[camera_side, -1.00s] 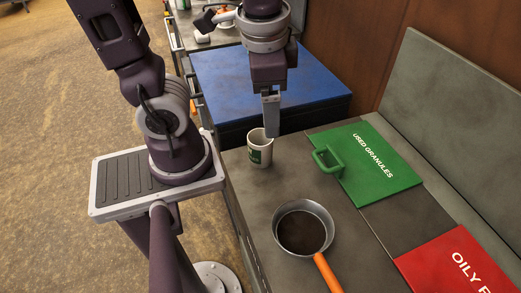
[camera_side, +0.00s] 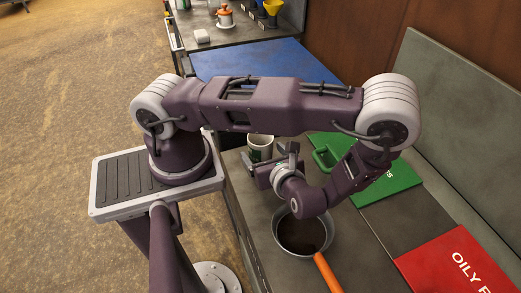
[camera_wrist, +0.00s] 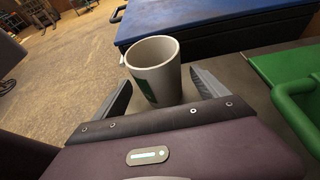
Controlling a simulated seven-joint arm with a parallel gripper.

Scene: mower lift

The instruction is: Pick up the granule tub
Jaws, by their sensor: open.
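The granule tub (camera_side: 260,146) is a small pale tub with a green label, upright on the grey bench. It also shows in the wrist view (camera_wrist: 153,62), its open mouth facing up and its inside looking empty. My gripper (camera_side: 270,158) is open and lies low on the near side of the tub, pointing at it. In the wrist view my gripper (camera_wrist: 160,88) has one finger on either side of the tub's lower part, with visible gaps. I cannot tell how far the tub reaches in between the fingers. Its base is hidden behind my gripper.
A pan (camera_side: 301,236) with dark contents and an orange handle stands close below my wrist. A green lid (camera_side: 392,181) with a raised handle (camera_side: 323,157) lies to the right. A red panel (camera_side: 458,262) is further right. A blue box (camera_side: 300,63) stands behind the tub.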

